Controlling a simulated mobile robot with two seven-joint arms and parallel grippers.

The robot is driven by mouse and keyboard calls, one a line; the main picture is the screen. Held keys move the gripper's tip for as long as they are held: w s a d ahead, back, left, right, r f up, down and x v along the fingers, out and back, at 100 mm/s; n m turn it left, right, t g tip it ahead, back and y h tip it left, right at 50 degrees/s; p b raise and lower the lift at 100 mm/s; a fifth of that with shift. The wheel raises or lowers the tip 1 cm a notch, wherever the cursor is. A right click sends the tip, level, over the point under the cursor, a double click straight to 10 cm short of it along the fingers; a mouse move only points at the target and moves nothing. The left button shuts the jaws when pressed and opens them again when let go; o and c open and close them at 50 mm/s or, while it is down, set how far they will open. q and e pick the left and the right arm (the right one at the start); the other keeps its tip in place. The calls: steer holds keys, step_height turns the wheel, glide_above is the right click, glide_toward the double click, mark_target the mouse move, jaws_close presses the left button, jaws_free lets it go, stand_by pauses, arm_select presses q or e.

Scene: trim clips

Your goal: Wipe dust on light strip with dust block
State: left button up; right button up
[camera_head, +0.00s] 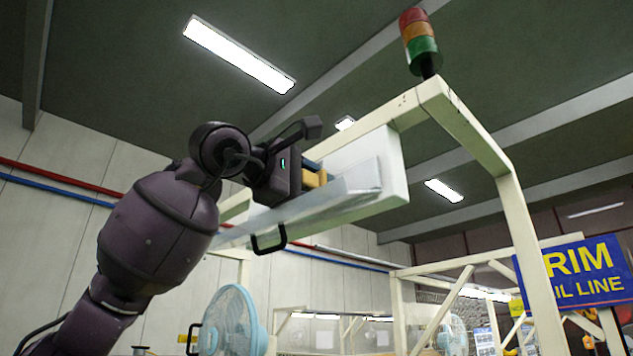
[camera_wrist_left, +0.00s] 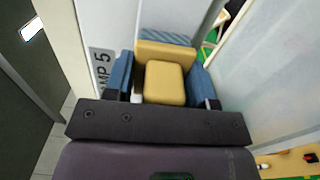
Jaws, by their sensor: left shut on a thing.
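My left gripper (camera_head: 310,178) is raised against the underside of a white lamp housing (camera_head: 375,165) on the cream frame. It is shut on a yellow dust block (camera_head: 316,179). In the left wrist view the yellow block (camera_wrist_left: 165,82) sits between the two blue fingers, with a blue striped layer (camera_wrist_left: 167,38) at its far end. The light strip itself and any dust on it are hidden; I cannot tell whether the block touches it. My right gripper is not in view.
A translucent cover (camera_head: 330,200) with a black handle (camera_head: 269,241) hangs open just below my gripper. It is close on the right in the left wrist view. A cream post (camera_head: 525,250) and signal tower (camera_head: 419,42) stand right. A fan (camera_head: 232,322) is below.

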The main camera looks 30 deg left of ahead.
mark_target(323, 181)
arm_select(q)
steer(key=shift+w+a, duration=0.8)
steer(key=shift+a, duration=1.9)
steer(key=shift+w+a, duration=0.8)
steer(key=shift+a, duration=1.95)
steer(key=shift+w+a, duration=0.8)
steer(key=shift+a, duration=1.9)
steer(key=shift+s+d, duration=0.95)
steer(key=shift+d, duration=2.25)
steer(key=shift+s+d, duration=0.9)
steer(key=shift+d, duration=2.35)
steer(key=shift+s+d, duration=0.95)
steer(key=shift+d, duration=2.25)
steer(key=shift+s, duration=0.1)
